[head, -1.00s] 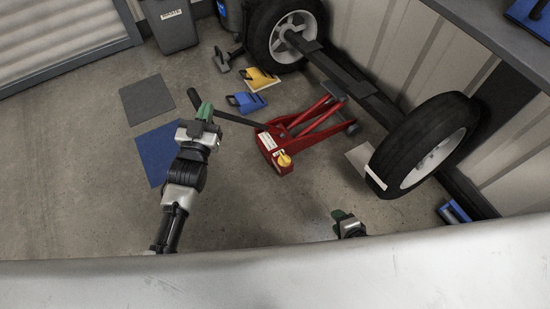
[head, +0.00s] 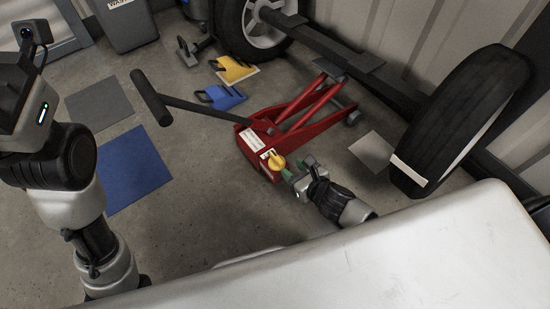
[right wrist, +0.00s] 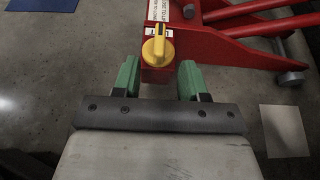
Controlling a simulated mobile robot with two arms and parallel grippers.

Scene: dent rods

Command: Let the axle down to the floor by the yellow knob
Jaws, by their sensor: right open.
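The yellow knob (head: 274,162) sits on the near end of the red floor jack (head: 300,115). In the right wrist view the yellow knob (right wrist: 157,50) stands just ahead of the gap between my green fingertips, nearer the left finger. My right gripper (head: 291,174) is open and empty beside the knob; it also shows in the right wrist view (right wrist: 159,80). The dark axle (head: 325,45) runs between two wheels, with the jack's raised arm under it. I cannot tell whether the tyres touch the floor. My left arm shows at the left, but its gripper is out of view.
The jack's black handle (head: 205,106) slants up to the left. A blue mat (head: 133,168) and a grey mat (head: 95,110) lie left. Blue (head: 222,97) and yellow (head: 235,69) wedge-like pieces lie behind the handle. The right wheel (head: 465,115) stands near the wall.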

